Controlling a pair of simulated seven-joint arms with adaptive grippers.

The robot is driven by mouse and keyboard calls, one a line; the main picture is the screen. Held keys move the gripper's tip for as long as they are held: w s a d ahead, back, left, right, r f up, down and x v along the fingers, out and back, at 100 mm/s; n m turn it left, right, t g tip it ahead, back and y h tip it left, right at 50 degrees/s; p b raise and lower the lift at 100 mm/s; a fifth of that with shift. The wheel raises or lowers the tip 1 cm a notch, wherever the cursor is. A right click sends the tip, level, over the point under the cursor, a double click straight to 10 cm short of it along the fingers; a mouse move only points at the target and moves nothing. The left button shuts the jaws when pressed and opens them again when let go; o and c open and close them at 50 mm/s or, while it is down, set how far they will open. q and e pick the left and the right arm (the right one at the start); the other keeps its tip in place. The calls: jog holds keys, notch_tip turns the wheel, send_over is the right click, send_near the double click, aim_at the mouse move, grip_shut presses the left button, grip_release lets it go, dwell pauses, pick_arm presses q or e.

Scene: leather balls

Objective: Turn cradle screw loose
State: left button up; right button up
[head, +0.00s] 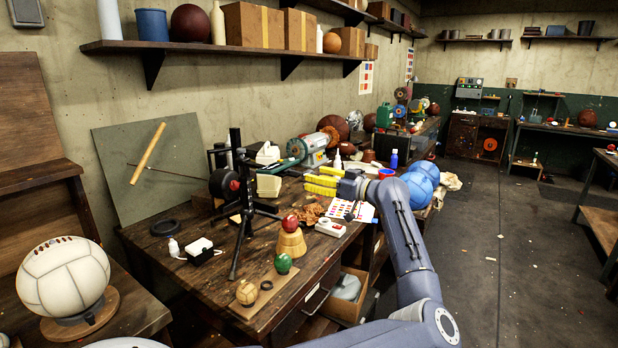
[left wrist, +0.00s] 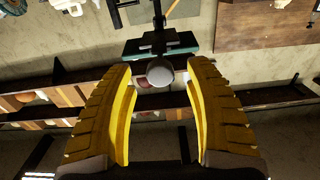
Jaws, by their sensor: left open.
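My left gripper (head: 312,184) has yellow ribbed fingers and is held above the bench, open and empty. In the left wrist view its fingers (left wrist: 160,100) stand apart on either side of a round grey knob-like end (left wrist: 160,74), which appears farther off, in line with the gap. I cannot tell whether this is the cradle screw. In the head view a black tripod stand (head: 240,225) stands on the bench, left of the gripper and apart from it. It has a black disc (head: 222,183) and a small red part (head: 234,185). My right gripper is not in view.
A cream block (head: 268,186) lies between stand and gripper. A red ball on a wooden cone (head: 291,240), a green ball (head: 283,263) and a tan ball (head: 247,293) are near the front. A grinder (head: 313,150) stands behind. A panelled white ball (head: 63,275) sits at left.

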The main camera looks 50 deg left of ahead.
pick_arm(q)
jog(key=shift+x, duration=1.4)
jog(key=shift+c, duration=0.3)
grip_shut()
